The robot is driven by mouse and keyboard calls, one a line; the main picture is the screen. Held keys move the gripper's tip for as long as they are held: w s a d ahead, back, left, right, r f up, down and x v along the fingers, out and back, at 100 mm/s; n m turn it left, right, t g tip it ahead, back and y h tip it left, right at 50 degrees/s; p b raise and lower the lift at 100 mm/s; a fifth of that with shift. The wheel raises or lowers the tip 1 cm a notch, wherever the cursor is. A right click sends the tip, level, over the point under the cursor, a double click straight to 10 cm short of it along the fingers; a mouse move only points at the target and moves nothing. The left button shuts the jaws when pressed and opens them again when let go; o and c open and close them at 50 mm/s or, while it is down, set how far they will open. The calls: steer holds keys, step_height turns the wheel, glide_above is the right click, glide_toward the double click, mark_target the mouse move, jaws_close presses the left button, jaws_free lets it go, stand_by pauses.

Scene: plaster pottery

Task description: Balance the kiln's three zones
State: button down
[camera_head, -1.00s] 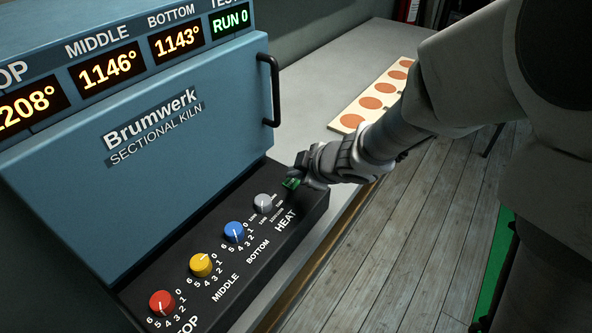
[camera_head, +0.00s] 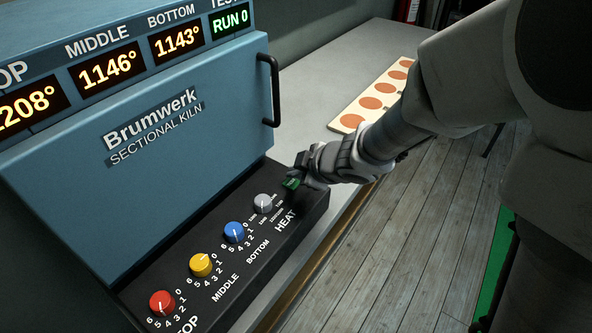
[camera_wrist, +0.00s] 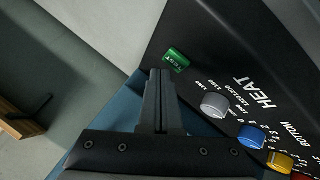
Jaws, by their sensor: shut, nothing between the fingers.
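The kiln (camera_head: 190,170) is a blue cabinet. Its displays (camera_head: 106,67) read a partly cut-off top value ending in 208°, middle 1146°, bottom 1143° and RUN 0. The sloping black panel carries a red top knob (camera_head: 162,303), a yellow middle knob (camera_head: 201,265), a blue bottom knob (camera_head: 234,232) and a grey HEAT knob (camera_head: 263,203). A green TEST button (camera_wrist: 176,61) is at the panel's end. My gripper (camera_wrist: 162,72) is shut and empty, its tips close beside the button; contact cannot be told. In the head view my gripper (camera_head: 297,181) partly covers the button.
A pale board with orange discs (camera_head: 352,122) lies on the grey bench (camera_head: 318,85) behind my arm. The kiln's black door handle (camera_head: 270,90) stands out above the panel. The wooden floor (camera_head: 440,220) is clear in front of the bench.

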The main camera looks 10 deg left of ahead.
mark_target(295, 185)
steer(key=shift+f+b, duration=0.35)
steer(key=shift+f, duration=0.1)
steer(key=shift+f+b, duration=0.3)
steer(key=shift+f, duration=0.1)
stand_by(0.5)
steer(key=shift+r, duration=0.1)
steer(key=shift+r+p, duration=0.75)
steer(key=shift+p, duration=0.15)
step_height(295, 185, up, 5)
steer(key=p, duration=0.5)
